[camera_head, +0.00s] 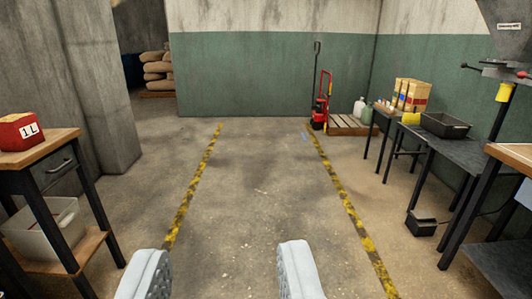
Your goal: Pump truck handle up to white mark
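A red pallet truck (320,108) stands at the far end of the room, near the green wall. A dark upright handle (317,62) with a loop at its top rises beside its red frame. I cannot make out a white mark on it at this distance. A wooden pallet (348,125) lies on the floor just right of the truck. My gripper (220,272) shows at the bottom of the view, its two pale fingers wide apart with nothing between them. It is far from the truck.
Yellow-black floor lines (188,195) bound a clear concrete lane. A wooden-topped table (40,150) with a red 1 L box (22,131) stands left. Dark benches (440,146) and a floor pedal (421,224) are right. Sacks (158,72) lie beyond the far-left opening.

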